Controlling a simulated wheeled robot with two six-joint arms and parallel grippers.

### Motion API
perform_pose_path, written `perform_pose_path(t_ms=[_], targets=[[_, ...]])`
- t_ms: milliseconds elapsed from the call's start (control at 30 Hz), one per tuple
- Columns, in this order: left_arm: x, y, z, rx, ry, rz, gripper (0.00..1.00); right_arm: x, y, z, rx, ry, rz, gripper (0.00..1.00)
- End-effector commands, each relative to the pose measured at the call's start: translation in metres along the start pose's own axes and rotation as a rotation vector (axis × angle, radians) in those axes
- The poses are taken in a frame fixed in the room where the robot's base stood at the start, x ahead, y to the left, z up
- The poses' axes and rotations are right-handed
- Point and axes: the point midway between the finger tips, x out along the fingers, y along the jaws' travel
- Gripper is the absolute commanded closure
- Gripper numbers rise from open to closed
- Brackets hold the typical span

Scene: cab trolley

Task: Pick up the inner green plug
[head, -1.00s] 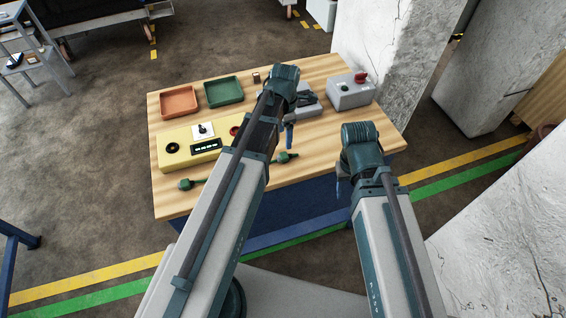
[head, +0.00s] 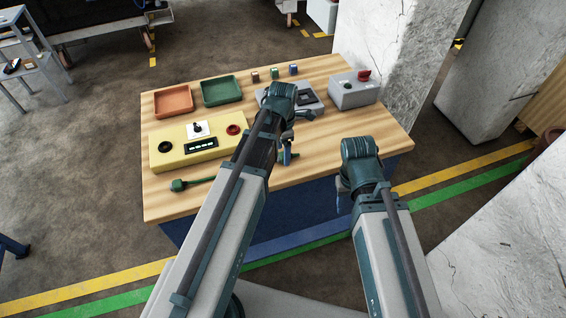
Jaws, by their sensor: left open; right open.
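A dark green cable with a plug at each end lies along the front of the wooden table. Its left green plug (head: 178,185) is in plain view; the middle of the cable is hidden behind my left arm. The right green plug (head: 279,159) shows only in part beside my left gripper (head: 287,157). The pictures do not label which plug is the inner one. My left gripper is open, pointing down by the right plug; I cannot tell whether it touches it. My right gripper (head: 344,197) is open and empty, off the table's front edge.
The table's right front is clear.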

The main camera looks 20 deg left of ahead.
Motion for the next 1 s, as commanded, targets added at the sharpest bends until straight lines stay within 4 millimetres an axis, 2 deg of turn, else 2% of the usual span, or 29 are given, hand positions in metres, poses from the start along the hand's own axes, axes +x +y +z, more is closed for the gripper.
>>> perform_pose_path(t_ms=[33, 300, 367, 733, 1000], targets=[[0.0082, 0.0001, 0.0002, 0.0, 0.0, 0.0, 0.22, 0.0082, -0.0008, -0.0005, 0.0, 0.0, 0.0, 0.5], [0.0069, 0.0001, 0.0003, 0.0, 0.0, 0.0, 0.22, 0.0069, -0.0007, -0.0004, 0.0, 0.0, 0.0, 0.5], [0.0069, 0.0001, 0.0003, 0.0, 0.0, 0.0, 0.31, 0.0069, -0.0007, -0.0004, 0.0, 0.0, 0.0, 0.5], [0.007, 0.0002, 0.0003, 0.0, 0.0, 0.0, 0.98, 0.0069, -0.0007, -0.0004, 0.0, 0.0, 0.0, 0.5], [0.007, 0.0002, 0.0003, 0.0, 0.0, 0.0, 1.0, 0.0069, -0.0007, -0.0004, 0.0, 0.0, 0.0, 0.5]])
